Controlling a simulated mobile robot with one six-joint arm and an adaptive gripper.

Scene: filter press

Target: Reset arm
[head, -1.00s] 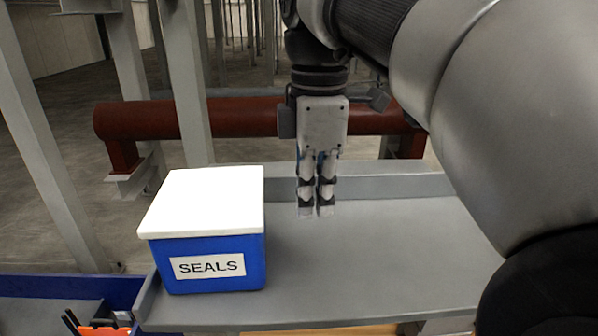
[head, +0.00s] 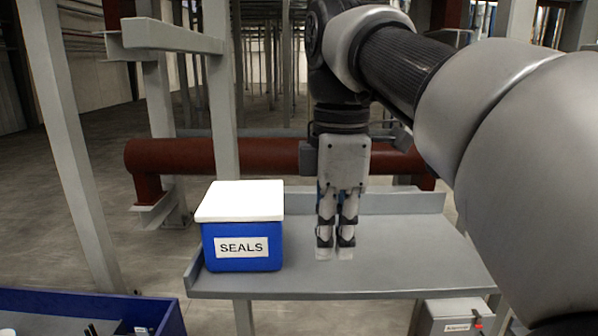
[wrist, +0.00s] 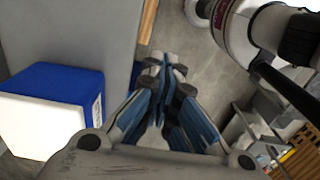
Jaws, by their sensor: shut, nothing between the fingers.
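My gripper (head: 334,252) points straight down over the grey table, to the right of the blue box. Its two fingers are together with nothing between them. It also shows in the wrist view (wrist: 165,68), fingers close together. The blue box (head: 242,247) labelled SEALS stands on the table's left part under a white lid (head: 241,202). It also shows at the left of the wrist view (wrist: 62,82). My gripper is apart from the box. I cannot tell how high the fingertips are above the table.
The grey table (head: 420,262) has a raised back edge and is clear right of my gripper. A red-brown pipe (head: 230,156) runs behind it. Grey posts (head: 222,100) stand behind. A blue bin (head: 95,308) is at lower left, and a grey box (head: 455,318) at lower right.

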